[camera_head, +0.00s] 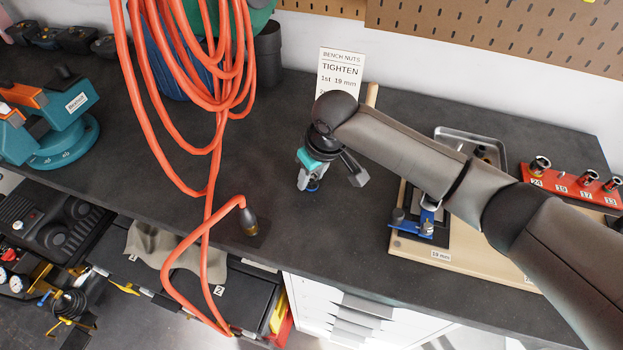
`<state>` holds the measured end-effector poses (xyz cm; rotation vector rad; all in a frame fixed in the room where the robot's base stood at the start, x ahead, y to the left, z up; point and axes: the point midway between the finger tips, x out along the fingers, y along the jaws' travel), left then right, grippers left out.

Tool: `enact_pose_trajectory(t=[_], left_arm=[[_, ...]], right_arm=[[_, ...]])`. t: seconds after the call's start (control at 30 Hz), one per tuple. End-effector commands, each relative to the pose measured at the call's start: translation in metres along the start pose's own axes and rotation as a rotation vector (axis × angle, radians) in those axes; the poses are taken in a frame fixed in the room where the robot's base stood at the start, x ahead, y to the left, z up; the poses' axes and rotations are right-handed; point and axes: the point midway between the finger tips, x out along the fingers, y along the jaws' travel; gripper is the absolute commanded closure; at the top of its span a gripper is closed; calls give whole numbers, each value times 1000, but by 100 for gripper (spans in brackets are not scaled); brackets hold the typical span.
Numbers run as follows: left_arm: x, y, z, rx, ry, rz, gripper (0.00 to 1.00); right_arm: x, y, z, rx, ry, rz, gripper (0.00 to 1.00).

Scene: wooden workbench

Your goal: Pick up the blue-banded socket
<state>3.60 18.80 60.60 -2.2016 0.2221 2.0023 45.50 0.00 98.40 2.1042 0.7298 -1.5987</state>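My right arm comes in from the right, and its gripper (309,184) points down over the middle of the bench. A small blue piece (313,186) shows at its pale fingertips, low against the bench top; it may be the band of the blue-banded socket, but most of it is hidden. I cannot tell whether the fingers are apart or closed on it. A teal part and a dark grey block show on the gripper's wrist. My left gripper is not in view.
A red socket rail (569,187) marked 24, 19, 17 and 13 stands at the right. A metal tray (445,133) and a board with a blue clamp (411,225) lie behind and below my arm. An orange hose (207,180) hangs at the left. A sign (341,70) stands behind the gripper.

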Motion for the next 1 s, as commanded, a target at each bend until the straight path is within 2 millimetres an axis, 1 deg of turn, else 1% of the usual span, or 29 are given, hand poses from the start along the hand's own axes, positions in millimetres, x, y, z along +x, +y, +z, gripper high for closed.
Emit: enact_pose_trajectory(t=[0.03,0.33,0.77,0.87,1.0], left_arm=[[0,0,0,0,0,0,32],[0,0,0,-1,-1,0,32],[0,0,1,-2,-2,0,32],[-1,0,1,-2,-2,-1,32],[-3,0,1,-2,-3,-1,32]], right_arm=[[0,0,0,0,0,0,67],[0,0,0,0,0,0,100],[-1,0,0,0,1,0,100],[-5,0,-2,0,1,1,100],[-18,0,-6,0,4,0,100]])
